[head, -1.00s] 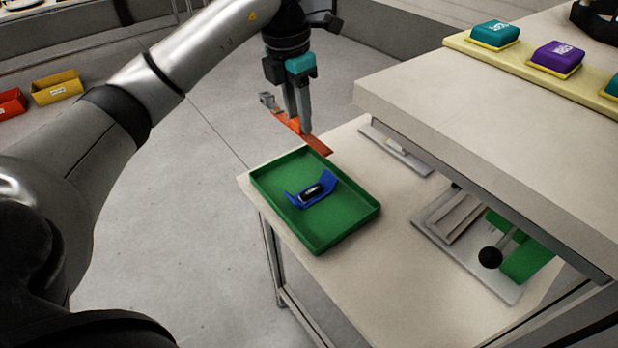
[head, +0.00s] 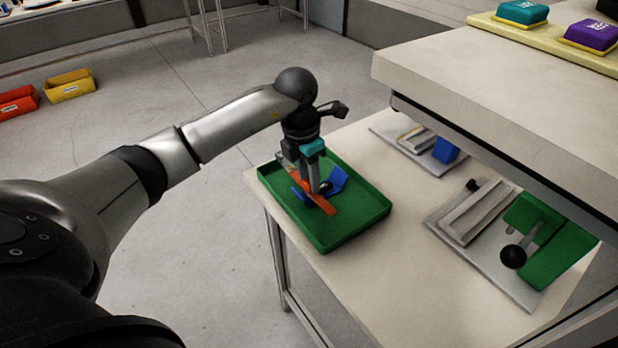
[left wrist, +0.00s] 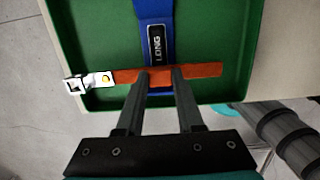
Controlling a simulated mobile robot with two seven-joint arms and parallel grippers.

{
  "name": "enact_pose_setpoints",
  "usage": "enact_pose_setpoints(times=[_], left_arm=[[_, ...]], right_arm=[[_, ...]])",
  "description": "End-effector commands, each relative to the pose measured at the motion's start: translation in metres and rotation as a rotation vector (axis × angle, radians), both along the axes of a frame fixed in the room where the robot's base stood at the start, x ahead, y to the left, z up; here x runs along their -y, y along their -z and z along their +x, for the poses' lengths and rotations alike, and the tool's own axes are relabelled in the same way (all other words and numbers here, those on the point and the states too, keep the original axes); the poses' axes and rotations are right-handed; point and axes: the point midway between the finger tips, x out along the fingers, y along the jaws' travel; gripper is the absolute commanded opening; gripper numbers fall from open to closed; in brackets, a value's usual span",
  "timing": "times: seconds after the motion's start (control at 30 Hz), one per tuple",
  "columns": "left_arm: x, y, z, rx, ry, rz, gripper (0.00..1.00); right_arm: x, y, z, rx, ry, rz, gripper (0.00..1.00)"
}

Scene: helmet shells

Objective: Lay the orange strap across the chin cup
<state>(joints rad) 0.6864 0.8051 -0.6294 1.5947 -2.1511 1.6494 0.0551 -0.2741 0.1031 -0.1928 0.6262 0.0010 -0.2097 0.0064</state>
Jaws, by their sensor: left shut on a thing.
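My left gripper (head: 316,190) reaches down into the green tray and is shut on the orange strap (head: 328,207). The blue chin cup (head: 338,179) is in the tray, partly hidden by the gripper and strap. In the left wrist view the gripper (left wrist: 161,75) grips the strap (left wrist: 205,71) near its middle. The strap runs crosswise over the near part of the chin cup (left wrist: 154,11), below its black "LONG" label (left wrist: 157,45). A white buckle (left wrist: 88,80) is on the strap's left end, over the tray edge. Whether strap and cup touch, I cannot tell. My right gripper is not in view.
The green tray (head: 378,211) has low walls and stands on a pale table (head: 405,250). A raised shelf (head: 480,80) overhangs the table's right side, with metal fixtures (head: 470,215) beneath it. Yellow (head: 70,86) and red (head: 18,102) bins are far left.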

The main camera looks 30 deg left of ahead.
Motion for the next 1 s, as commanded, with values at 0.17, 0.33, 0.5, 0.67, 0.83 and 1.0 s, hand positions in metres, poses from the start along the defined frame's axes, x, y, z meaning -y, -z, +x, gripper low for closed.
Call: enact_pose_setpoints(times=[0.17,0.33,0.5,0.67,0.83,1.0], left_arm=[[0.0,0.0,0.001,0.002,-0.001,0.0,0.0],[0.0,0.003,0.001,0.003,-0.001,0.001,0.0],[-0.001,0.009,0.001,0.003,-0.001,0.001,0.0],[-0.001,0.01,0.001,0.003,-0.001,0.001,0.43],[0.0,0.01,0.001,0.002,-0.001,0.0,0.62],[0.0,0.01,0.001,0.001,-0.001,0.0,0.66]], right_arm=[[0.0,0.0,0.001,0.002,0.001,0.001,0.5],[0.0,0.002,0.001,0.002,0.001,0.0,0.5],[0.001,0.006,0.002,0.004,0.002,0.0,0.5],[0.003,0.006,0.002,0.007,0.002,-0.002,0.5],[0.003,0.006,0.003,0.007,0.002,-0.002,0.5],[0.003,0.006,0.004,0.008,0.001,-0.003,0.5]])
